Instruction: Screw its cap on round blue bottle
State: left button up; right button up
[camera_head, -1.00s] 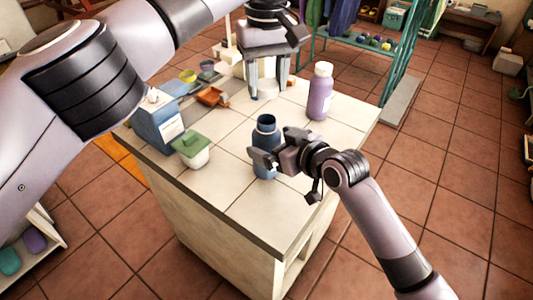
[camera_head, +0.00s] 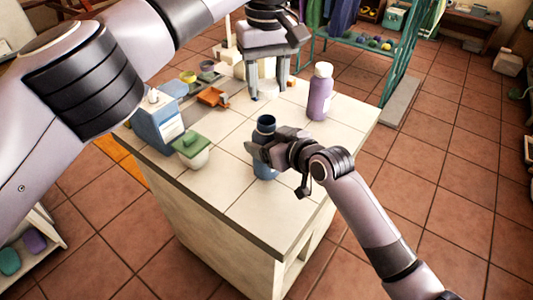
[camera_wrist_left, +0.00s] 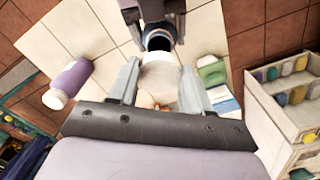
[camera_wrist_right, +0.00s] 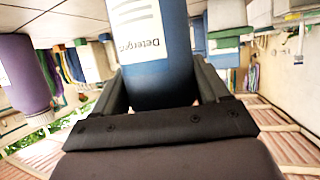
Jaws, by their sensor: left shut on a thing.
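The round blue bottle (camera_head: 267,124) stands upright and uncapped on the tiled counter. Its dark open mouth (camera_wrist_left: 158,40) also shows in the left wrist view. My right gripper (camera_head: 258,152) has its fingers on either side of the bottle; the right wrist view shows the labelled blue body (camera_wrist_right: 155,60) between them, and whether they press on it is unclear. My left gripper (camera_head: 268,92) is above and behind the bottle, pointing down. It is shut on a whitish cap (camera_wrist_left: 160,78), held apart from the bottle mouth.
A purple bottle (camera_head: 320,92) with a white cap stands at the back right. A blue box-shaped container (camera_head: 157,122) and a green-lidded white pot (camera_head: 191,150) stand to the left. An orange dish (camera_head: 212,97) lies farther back. The counter's front is clear.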

pick_arm(q)
jog(key=shift+f, duration=2.5)
jog(key=shift+f, duration=0.9)
jog(key=shift+s+f, duration=0.1)
jog(key=shift+f, duration=0.45)
